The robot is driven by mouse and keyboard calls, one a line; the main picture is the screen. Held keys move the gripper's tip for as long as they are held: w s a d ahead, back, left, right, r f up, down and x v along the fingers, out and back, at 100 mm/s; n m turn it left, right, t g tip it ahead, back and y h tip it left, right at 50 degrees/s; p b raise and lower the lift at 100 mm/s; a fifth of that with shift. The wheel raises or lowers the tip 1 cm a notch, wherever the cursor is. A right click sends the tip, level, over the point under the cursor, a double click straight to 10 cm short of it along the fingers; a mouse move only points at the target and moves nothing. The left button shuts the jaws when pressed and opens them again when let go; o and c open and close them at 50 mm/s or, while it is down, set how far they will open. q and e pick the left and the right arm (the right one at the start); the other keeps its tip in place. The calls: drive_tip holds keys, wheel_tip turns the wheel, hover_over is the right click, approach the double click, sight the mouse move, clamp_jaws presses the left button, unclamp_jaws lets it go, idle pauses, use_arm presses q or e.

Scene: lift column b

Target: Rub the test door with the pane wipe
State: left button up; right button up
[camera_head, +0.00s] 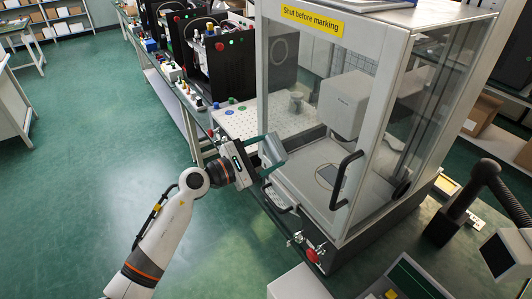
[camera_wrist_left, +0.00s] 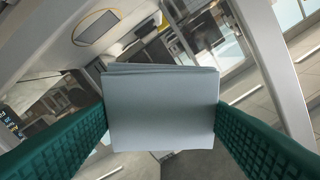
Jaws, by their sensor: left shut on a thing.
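The test door (camera_head: 312,120) is the clear front pane of a light-grey cabinet, with a yellow label reading "Shut before marking" on its top frame and a black handle (camera_head: 345,181). It looks shut. My left gripper (camera_head: 264,157) is at the door's lower left edge. It is shut on the pane wipe (camera_head: 272,148), a folded grey-blue cloth. In the left wrist view the wipe (camera_wrist_left: 160,108) sits between the green fingers, with the cabinet's frame behind it. I cannot tell whether the wipe touches the pane. My right gripper is not in view.
The handle sticks out right of my left gripper. A red knob (camera_head: 314,256) and fittings are on the cabinet's front below. A perforated plate (camera_head: 238,121) and black machines (camera_head: 215,62) stand along the bench behind. Green floor (camera_head: 80,150) lies open at left.

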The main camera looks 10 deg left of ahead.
sight(282, 160)
use_arm(q)
drive_tip(key=shift+x, duration=0.9)
drive_tip(key=shift+s, duration=0.1)
drive_tip(key=shift+s+d+r+p, duration=0.1)
drive_tip(key=shift+s+d+p, duration=0.6)
drive_tip(key=shift+s+d, duration=0.65)
drive_tip(key=shift+d, duration=0.1)
drive_tip(key=shift+w+a+f+b, duration=0.2)
drive_tip(key=shift+w+a+b, duration=0.85)
drive_tip(key=shift+b, duration=0.1)
drive_tip(key=shift+w+a+b, duration=0.35)
drive_tip(key=shift+w+a, duration=0.1)
drive_tip(key=shift+a, duration=0.05)
drive_tip(key=shift+r, duration=0.1)
